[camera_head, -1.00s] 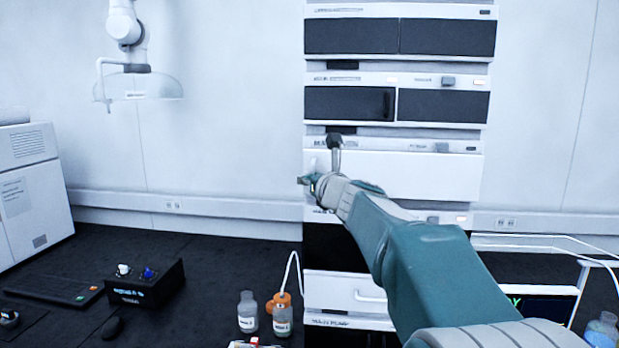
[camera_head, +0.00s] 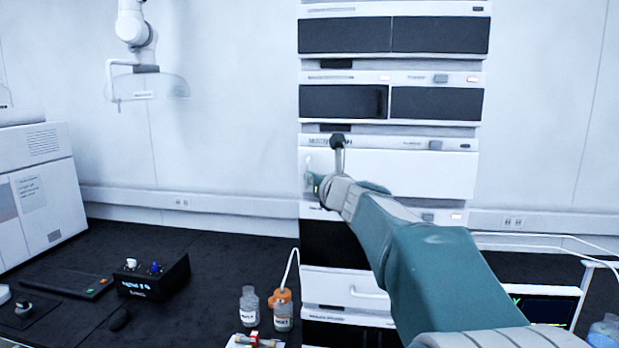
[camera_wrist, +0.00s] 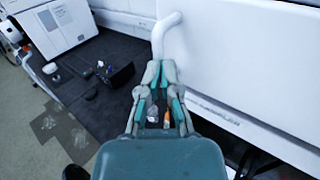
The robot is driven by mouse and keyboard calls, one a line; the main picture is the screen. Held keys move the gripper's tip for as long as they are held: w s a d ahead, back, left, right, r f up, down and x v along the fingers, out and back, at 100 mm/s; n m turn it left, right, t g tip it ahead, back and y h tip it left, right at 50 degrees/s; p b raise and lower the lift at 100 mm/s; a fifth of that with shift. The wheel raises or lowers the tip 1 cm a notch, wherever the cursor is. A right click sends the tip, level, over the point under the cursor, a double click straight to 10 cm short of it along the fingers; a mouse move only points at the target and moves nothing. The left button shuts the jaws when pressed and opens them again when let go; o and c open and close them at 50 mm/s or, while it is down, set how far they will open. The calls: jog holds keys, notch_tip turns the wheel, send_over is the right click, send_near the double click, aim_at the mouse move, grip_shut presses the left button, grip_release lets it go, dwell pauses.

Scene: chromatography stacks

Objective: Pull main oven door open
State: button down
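The main oven door is a wide white panel (camera_head: 415,174) in the middle of the instrument stack. It fills the right of the wrist view (camera_wrist: 255,65). Its white bar handle (camera_wrist: 163,35) stands out near its left edge in the wrist view. My gripper (camera_wrist: 160,72) has its fingertips close together around the lower end of this handle. In the head view my gripper (camera_head: 317,187) is at the door's left side, partly hidden by my own wrist. I see no clear gap between door and stack.
Dark-fronted modules (camera_head: 345,102) sit above the door, and a lower white drawer with a handle (camera_head: 368,293) below it. Bottles (camera_head: 249,306) stand left of the stack's foot. A black control box (camera_head: 152,276) is on the dark bench. The air left of the stack is free.

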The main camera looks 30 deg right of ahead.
jog(key=c, duration=1)
grip_release()
jog(key=shift+a+f, duration=0.1)
jog(key=shift+a, duration=0.2)
jog(key=shift+w+a, duration=0.15)
jog(key=shift+a, duration=0.1)
jog(key=shift+a, duration=0.15)
jog(key=s, duration=1.2)
jog(key=shift+s+a, duration=0.2)
jog(key=shift+a, duration=0.2)
notch_tip(320, 180, up, 10)
dwell(0.3)
